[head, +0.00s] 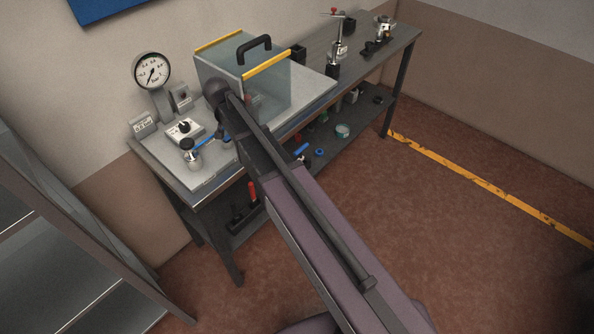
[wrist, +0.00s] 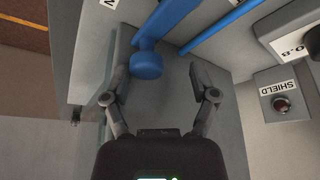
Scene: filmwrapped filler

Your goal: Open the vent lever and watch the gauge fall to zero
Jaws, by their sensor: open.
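The blue vent lever (wrist: 165,25) shows in the wrist view, its round end (wrist: 147,65) between the two spread fingers of my gripper (wrist: 160,72). The gripper is open; I see no clear contact with the lever. In the head view, a blue lever (head: 208,143) shows beside my arm on the bench top, and my gripper is mostly hidden by the arm. The round white pressure gauge (head: 152,71) stands at the back left of the bench; its needle points to the lower left, too small to read exactly.
A clear guard box (head: 272,86) with yellow edges stands close behind my arm. A box labelled SHIELD (wrist: 282,102) is at right in the wrist view. A small knob unit (head: 185,130) and a metal fitting (head: 192,158) sit near the lever. Grey shelving (head: 70,240) is at left.

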